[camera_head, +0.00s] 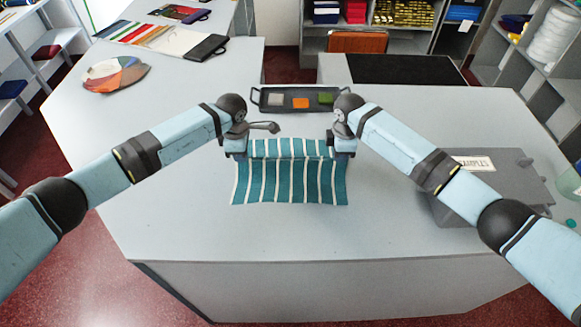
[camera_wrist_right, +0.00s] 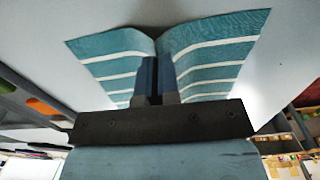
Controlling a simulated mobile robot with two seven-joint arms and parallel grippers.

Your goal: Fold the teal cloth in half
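The teal cloth (camera_head: 290,182) with white stripes lies on the grey counter, its near part spread flat. Its far part shows as a raised band between my two grippers. My left gripper (camera_head: 237,152) is at the left end of this band and appears shut on it. My right gripper (camera_head: 343,150) is at the right end. In the right wrist view, my right gripper's fingers (camera_wrist_right: 156,80) are close together on the cloth (camera_wrist_right: 215,52), which spreads out on both sides from a crease. The left fingertips are small and partly hidden by the wrist.
A dark tray (camera_head: 290,108) with grey, orange and green pieces lies behind the cloth. A dark spoon-shaped thing (camera_head: 265,127) is beside my left wrist. A grey labelled box (camera_head: 500,190) stands right. Counter in front of the cloth is clear.

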